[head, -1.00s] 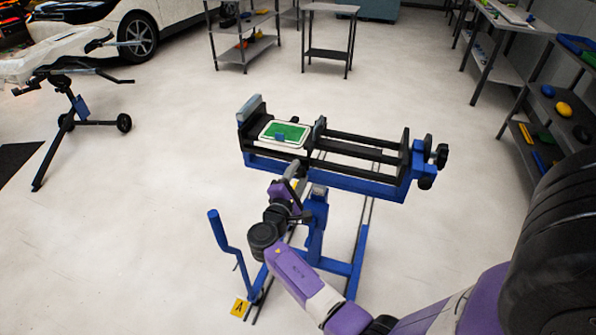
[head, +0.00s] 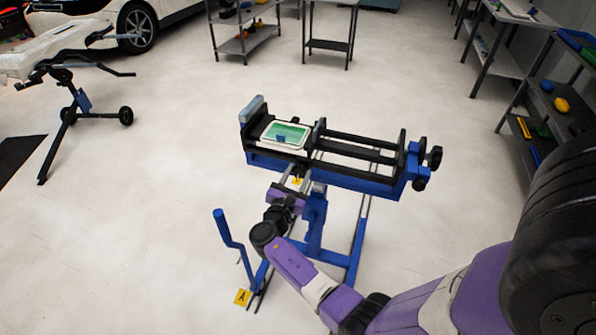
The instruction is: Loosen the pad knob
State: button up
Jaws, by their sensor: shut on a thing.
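A blue and black clamp stand (head: 350,180) stands on the floor in the middle of the head view. A white-framed pad with a green face (head: 286,134) lies in its left end. My gripper (head: 296,181) is at the front left of the stand, just below the blue beam under the pad. Its jaws are shut on a small part there, which seems to be the pad knob. The knob and the contact are too small and covered to make out. Black knobs (head: 434,157) sit at the stand's right end, apart from my gripper.
A blue upright handle (head: 228,228) rises left of my arm, near a yellow "A" marker (head: 243,297). A wheeled work stand (head: 75,90) is at the left. Shelving (head: 560,110) lines the right side. The floor around the stand is mostly clear.

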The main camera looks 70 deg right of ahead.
jog(key=shift+f+n+p, duration=0.1)
jog(key=shift+n+p, duration=0.25)
jog(key=shift+n, duration=0.55)
jog(key=o, duration=1.4)
jog(key=shift+a, duration=0.1)
jog(key=shift+s+a+b, duration=0.15)
jog(key=shift+a+b, duration=0.05)
jog(key=shift+a, duration=1.75)
jog(key=shift+s+a+b, duration=0.15)
jog(key=shift+a, duration=1.75)
